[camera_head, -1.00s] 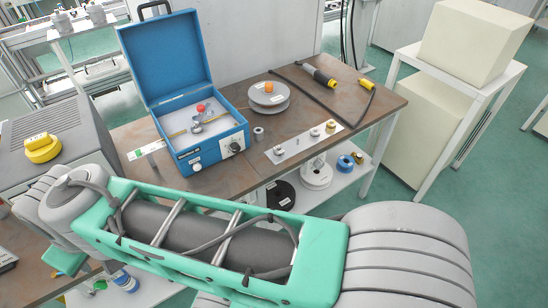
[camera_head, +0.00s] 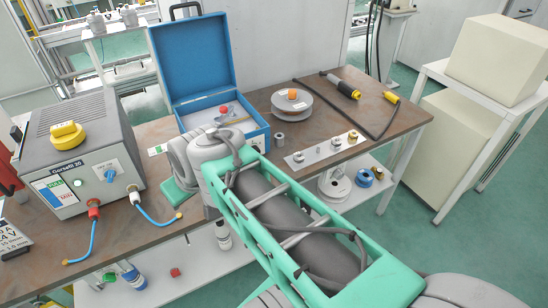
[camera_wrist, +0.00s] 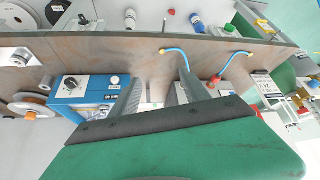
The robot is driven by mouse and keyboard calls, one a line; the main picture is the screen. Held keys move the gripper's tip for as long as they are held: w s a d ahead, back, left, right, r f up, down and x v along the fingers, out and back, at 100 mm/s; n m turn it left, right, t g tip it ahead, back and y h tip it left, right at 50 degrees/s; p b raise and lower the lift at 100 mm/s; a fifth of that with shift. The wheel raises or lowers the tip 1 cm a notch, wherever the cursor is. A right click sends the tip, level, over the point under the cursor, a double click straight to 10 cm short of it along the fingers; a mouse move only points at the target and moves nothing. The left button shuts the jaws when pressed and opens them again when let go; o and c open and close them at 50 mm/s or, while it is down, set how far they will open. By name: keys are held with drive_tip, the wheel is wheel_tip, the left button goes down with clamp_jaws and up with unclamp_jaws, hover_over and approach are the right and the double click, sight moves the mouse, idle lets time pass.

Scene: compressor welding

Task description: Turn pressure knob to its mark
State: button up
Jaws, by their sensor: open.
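The blue case (camera_head: 256,139) stands open on the bench in the head view, its front mostly hidden by my arm. In the wrist view the case (camera_wrist: 62,101) shows a black knob (camera_wrist: 70,86) on a pale plate, with a small white label beside it. The grey machine (camera_head: 75,150) has a blue knob (camera_head: 110,175) on its front. I cannot tell which knob is the pressure knob, and no mark is readable. My gripper (camera_wrist: 157,70) is open and empty, its fingers right of the black knob in the wrist view and apart from it. The head view hides it behind my arm.
A grey reel (camera_head: 292,105), a metal plate with fittings (camera_head: 325,150) and a yellow-black torch (camera_head: 343,86) lie to the right. A lower shelf (camera_head: 190,262) holds small parts.

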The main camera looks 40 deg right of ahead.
drive_tip(key=w+d+f+t+h+b, duration=0.1)
drive_tip(key=w+d+f+t+b, duration=0.1)
drive_tip(key=w+d+f+b, duration=0.3)
drive_tip(key=w+d+f+t+b, duration=0.1)
drive_tip(key=w+d+f+b, duration=0.15)
drive_tip(key=d+f, duration=0.4)
drive_tip(key=m+t+h+b, duration=0.2)
drive_tip(key=t+h+b, duration=0.2)
drive_tip(key=b, duration=0.3)
approach(255, 151)
drive_tip(key=shift+w+d+f, duration=0.25)
drive_tip(key=shift+w+f, duration=0.15)
drive_tip(key=shift+f, duration=0.05)
drive_tip(key=shift+w+d+f, duration=0.25)
drive_tip(key=shift+w+f, duration=0.15)
drive_tip(key=shift+f, duration=0.05)
drive_tip(key=shift+w+d+r+p, duration=0.1)
drive_tip(key=shift+w+d+p, duration=0.15)
drive_tip(key=shift+p, duration=0.15)
drive_tip(key=x, duration=0.7)
drive_tip(key=shift+a+p, duration=0.1)
drive_tip(key=shift+p, duration=0.2)
clamp_jaws()
